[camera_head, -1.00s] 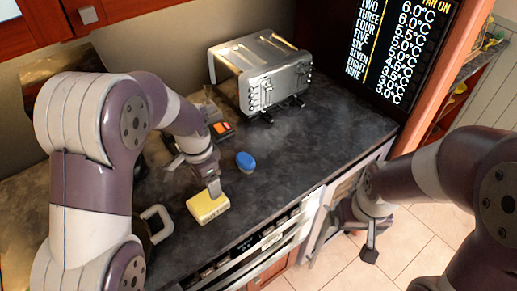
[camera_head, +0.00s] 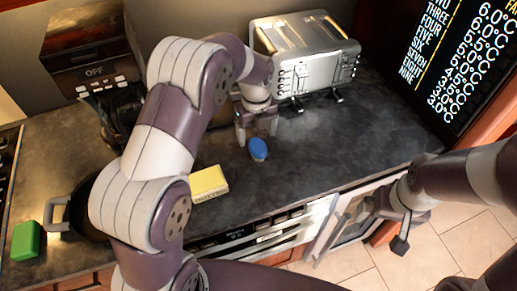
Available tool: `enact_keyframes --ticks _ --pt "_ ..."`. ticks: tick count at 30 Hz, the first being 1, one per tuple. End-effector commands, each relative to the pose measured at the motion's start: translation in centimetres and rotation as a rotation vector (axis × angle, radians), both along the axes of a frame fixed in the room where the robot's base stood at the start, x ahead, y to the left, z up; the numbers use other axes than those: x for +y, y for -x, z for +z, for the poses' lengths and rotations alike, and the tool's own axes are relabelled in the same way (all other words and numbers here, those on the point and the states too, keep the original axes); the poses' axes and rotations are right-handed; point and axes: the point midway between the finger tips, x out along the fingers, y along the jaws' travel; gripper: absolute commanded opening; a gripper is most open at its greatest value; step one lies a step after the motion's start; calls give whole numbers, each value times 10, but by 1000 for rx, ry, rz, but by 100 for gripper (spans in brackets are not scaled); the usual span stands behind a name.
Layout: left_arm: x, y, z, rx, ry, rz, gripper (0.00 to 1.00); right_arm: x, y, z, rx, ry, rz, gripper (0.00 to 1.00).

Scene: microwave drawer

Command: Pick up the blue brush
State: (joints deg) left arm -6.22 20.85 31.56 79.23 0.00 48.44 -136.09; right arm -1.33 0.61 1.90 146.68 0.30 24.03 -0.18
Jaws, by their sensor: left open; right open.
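The blue brush (camera_head: 258,149) is a small rounded blue object on the dark countertop (camera_head: 330,150). My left gripper (camera_head: 257,133) is open and empty, just behind the brush as seen from the head. Its two fingers point down and spread to either side of the brush's far end. Whether a finger touches the brush I cannot tell. My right gripper (camera_head: 388,228) is open and empty, low at the right in front of the counter, away from the brush.
A silver toaster (camera_head: 305,60) stands close behind my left gripper. A yellow block (camera_head: 208,183) lies front left of the brush. A dark pan (camera_head: 85,205) and a green block (camera_head: 26,239) are at the left. The counter right of the brush is clear.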

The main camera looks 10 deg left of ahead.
Motion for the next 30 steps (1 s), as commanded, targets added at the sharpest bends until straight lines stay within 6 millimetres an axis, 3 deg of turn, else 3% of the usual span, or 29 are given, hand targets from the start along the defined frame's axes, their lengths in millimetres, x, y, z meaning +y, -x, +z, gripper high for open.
enact_keyframes --ticks 5,12,20,26,30 --pt "0 -1 -19 0 0 1 82 0 0 8 0 0 0 100" --pt "0 -4 -62 1 0 2 82 0 0 22 0 0 0 100" --pt "0 -5 -70 -2 0 2 82 0 0 22 0 0 0 100" --pt "0 -5 -70 -1 0 3 26 0 0 22 0 0 0 100" --pt "0 -5 -70 -2 0 3 25 0 0 22 0 0 0 100"
